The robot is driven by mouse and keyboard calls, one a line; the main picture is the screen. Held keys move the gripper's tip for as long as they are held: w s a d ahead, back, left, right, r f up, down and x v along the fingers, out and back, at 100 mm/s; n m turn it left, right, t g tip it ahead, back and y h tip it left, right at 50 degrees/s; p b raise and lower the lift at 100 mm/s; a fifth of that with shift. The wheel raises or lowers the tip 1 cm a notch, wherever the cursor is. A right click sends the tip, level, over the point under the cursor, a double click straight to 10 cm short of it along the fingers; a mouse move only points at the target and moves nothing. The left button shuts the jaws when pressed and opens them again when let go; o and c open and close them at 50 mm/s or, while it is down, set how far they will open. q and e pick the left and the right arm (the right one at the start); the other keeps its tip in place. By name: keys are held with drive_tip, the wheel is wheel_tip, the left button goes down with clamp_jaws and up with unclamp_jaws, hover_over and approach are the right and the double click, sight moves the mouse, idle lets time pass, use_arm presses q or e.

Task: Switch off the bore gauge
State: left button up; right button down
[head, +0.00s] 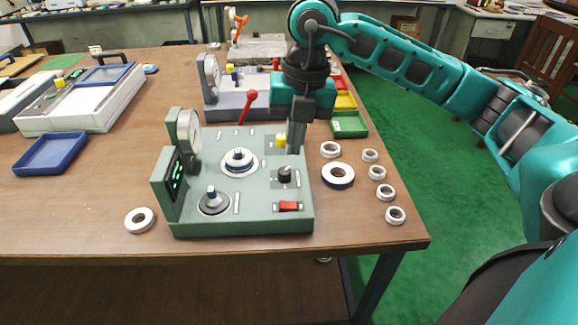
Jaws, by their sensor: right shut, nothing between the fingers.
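The bore gauge (262,222) is a grey-green bench device near the table's front edge. Its side display (177,172) shows lit green digits. My right gripper (296,148) points down, shut and empty, over the back right of the deck beside the yellow button. Whether it touches the deck is unclear. My left gripper is out of view.
Several loose rings (377,173) lie right of the gauge, and one ring (139,220) lies to its left. A second, grey device (225,103) stands behind. Coloured bins (349,125), a blue tray (50,154) and a white case (85,104) are also on the table.

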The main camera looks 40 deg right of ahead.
sight(292, 205)
drive_tip(key=f, duration=0.4)
drive_tip(key=a+f, duration=0.1)
drive_tip(key=f, duration=0.8)
drive_tip(key=shift+w+a+b, duration=0.2)
drive_tip(key=shift+w+b, duration=0.15)
drive_tip(key=shift+w, duration=0.05)
drive_tip(key=shift+a+f+b, duration=0.2)
drive_tip(key=shift+f+b, duration=0.25)
drive_tip(key=shift+r, duration=0.1)
drive_tip(key=shift+s, duration=0.1)
drive_tip(key=shift+d, duration=0.1)
drive_tip(key=shift+s+d, duration=0.45)
drive_tip(key=shift+d, duration=0.25)
